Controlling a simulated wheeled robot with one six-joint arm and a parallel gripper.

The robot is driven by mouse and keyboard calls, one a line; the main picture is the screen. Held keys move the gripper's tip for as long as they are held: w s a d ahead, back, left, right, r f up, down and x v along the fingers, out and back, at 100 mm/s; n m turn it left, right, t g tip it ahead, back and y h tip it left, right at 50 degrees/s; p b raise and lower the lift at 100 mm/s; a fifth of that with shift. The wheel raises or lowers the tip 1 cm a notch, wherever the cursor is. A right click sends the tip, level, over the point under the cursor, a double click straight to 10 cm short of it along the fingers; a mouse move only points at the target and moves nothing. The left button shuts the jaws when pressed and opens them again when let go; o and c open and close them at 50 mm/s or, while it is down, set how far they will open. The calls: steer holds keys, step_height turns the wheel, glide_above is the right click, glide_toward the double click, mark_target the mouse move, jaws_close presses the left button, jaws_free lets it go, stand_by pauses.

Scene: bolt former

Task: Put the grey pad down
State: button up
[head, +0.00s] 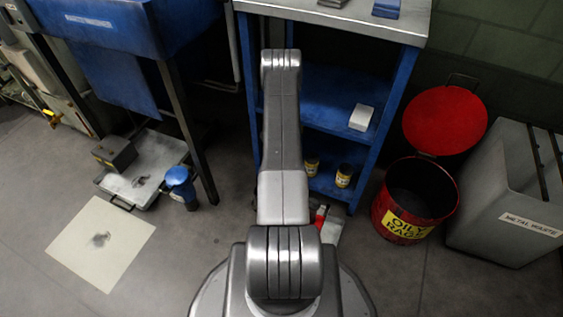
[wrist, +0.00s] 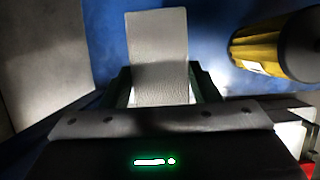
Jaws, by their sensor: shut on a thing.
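The grey pad (wrist: 158,42) is a pale, textured rectangle in the wrist view. My gripper (wrist: 162,88) is shut on its near end, with a dark finger on each side. The pad's far end sticks out beyond the fingers against a blue surface. I cannot tell whether the pad touches that surface. In the head view my arm hides the gripper and the pad, in front of the blue shelf unit (head: 385,121).
A yellow can (wrist: 259,50) is close on the right in the wrist view; yellow cans (head: 343,176) stand on the low shelf. A white box (head: 361,117) sits on the shelf above. An open red bin (head: 382,205) and a metal waste bin (head: 500,200) stand right.

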steer(key=shift+w+f+b, duration=0.1)
steer(key=shift+f+b, duration=0.65)
steer(key=shift+f, duration=0.95)
steer(key=shift+f, duration=0.1)
steer(key=shift+f, duration=0.15)
steer(key=o, duration=0.9)
steer(key=shift+r, duration=0.2)
steer(key=shift+r, duration=0.35)
steer(key=p+v, duration=0.2)
steer(key=v, duration=0.9)
steer(key=shift+r, duration=0.15)
